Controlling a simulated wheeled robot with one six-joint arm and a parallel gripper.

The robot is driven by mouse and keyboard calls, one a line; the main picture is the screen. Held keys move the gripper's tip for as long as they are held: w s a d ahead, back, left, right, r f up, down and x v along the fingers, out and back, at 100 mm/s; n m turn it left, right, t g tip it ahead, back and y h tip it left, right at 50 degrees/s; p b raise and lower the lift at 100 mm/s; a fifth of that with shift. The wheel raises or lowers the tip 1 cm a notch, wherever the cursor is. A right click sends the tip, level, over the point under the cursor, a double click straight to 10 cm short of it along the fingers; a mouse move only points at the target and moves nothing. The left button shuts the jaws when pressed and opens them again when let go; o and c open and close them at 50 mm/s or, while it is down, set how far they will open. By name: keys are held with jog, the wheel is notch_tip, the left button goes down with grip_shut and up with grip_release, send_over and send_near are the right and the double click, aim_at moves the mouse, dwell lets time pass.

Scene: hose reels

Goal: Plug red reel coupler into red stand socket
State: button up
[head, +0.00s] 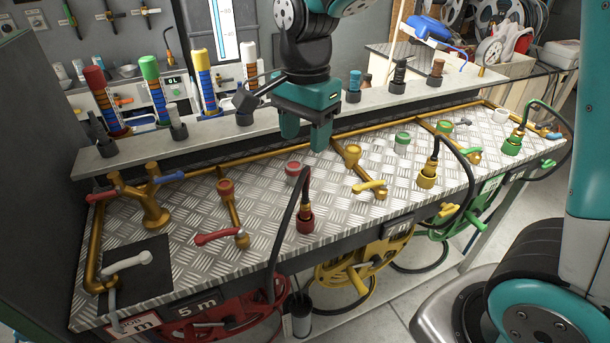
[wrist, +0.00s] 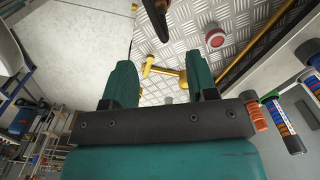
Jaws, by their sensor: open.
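The red reel coupler (head: 305,220) stands upright on the chequered metal bench near its front edge, with a black hose rising from its top. An orange-red fitting (head: 226,188) sits on a brass branch pipe to its left. A low round red piece (head: 293,170) sits behind the coupler; it also shows in the wrist view (wrist: 215,40). I cannot tell which of these two is the stand socket. My gripper (head: 305,134) hangs open and empty above the bench, behind the coupler. Its spread fingers (wrist: 160,75) show in the wrist view with nothing between them.
A red valve lever (head: 215,237) lies left of the coupler, and a yellow lever (head: 369,186) lies to its right. Yellow (head: 427,175) and green (head: 512,143) couplers with hoses stand further right. A raised grey shelf (head: 210,137) with bottles runs along the back.

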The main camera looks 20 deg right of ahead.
jog(key=r, duration=0.1)
jog(key=m+p, duration=0.1)
jog(key=p, duration=0.1)
send_near(305, 201)
jog(key=f, duration=0.5)
jog(key=shift+w+f, duration=0.3)
jog(key=shift+w, duration=0.1)
jog(key=shift+s+f+p, duration=0.1)
jog(key=shift+f+p, duration=0.55)
jog(key=shift+f, duration=2)
grip_shut()
